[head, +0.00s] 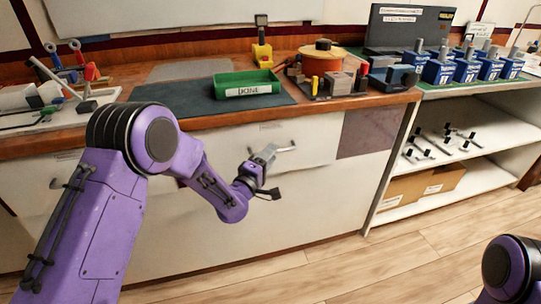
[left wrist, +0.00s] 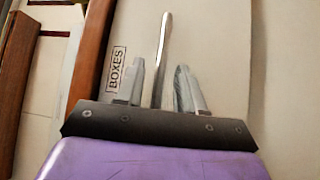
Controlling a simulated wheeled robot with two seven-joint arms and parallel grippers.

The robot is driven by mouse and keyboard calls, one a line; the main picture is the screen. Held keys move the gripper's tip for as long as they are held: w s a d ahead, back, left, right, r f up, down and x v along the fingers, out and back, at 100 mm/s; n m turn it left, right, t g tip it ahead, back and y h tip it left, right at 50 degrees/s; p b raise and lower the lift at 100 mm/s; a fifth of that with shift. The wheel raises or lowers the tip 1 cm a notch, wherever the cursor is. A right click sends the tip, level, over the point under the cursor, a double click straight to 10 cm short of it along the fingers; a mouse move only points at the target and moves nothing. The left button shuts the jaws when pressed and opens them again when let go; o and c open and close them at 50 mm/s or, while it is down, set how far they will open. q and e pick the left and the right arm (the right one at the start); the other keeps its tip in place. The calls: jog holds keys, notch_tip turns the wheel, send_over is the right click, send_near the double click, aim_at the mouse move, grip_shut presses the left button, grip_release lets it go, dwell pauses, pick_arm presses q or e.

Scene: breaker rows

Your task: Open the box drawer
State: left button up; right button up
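The box drawer (head: 310,134) is the pale drawer front under the wooden worktop in the head view. Its front looks flush with the cabinet. In the left wrist view its label reads BOXES (left wrist: 116,70). Its metal bar handle (left wrist: 162,62) runs between the two fingers of my left gripper (left wrist: 160,88), with a gap visible on each side. In the head view my left gripper (head: 268,155) is at the drawer's handle (head: 287,148); the fingers partly hide it. My right gripper is out of view; only a part of my right arm shows at the lower right.
The worktop (head: 330,103) above holds a green tray (head: 246,84), a yellow tool (head: 262,54) and an orange spool (head: 321,62). A shelf unit (head: 395,183) with blue breakers (head: 440,70) and cardboard boxes stands at right. The wooden floor before it is clear.

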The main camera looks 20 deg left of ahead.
pick_arm(q)
jog(key=shift+w+d, duration=0.1)
jog(key=shift+w, duration=0.45)
grip_shut()
jog(key=shift+s, duration=0.1)
